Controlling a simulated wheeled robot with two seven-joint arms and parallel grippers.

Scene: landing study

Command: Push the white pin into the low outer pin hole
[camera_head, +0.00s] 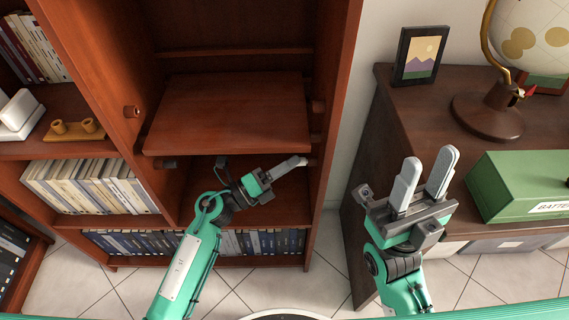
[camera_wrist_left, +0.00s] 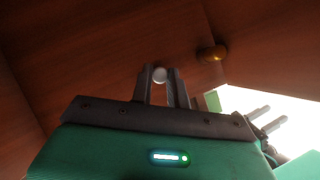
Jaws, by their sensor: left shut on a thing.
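The white pin (camera_wrist_left: 159,74) shows as a pale round end between the fingers of my left gripper (camera_wrist_left: 160,90) in the left wrist view. In the head view my left gripper (camera_head: 294,164) is shut on it, reaching right below the shelf board, its tips close to the bay's right side wall (camera_head: 339,90). I cannot tell whether the pin touches the wall. The low outer pin hole is not visible; the fingers or shadow may hide it. My right gripper (camera_head: 427,178) is open and empty, out in front of the dark cabinet.
A shelf board (camera_head: 230,112) sits in the bay above my left gripper. Books (camera_head: 90,184) stand left. A green box (camera_head: 520,185) and globe (camera_head: 530,40) stand on the cabinet.

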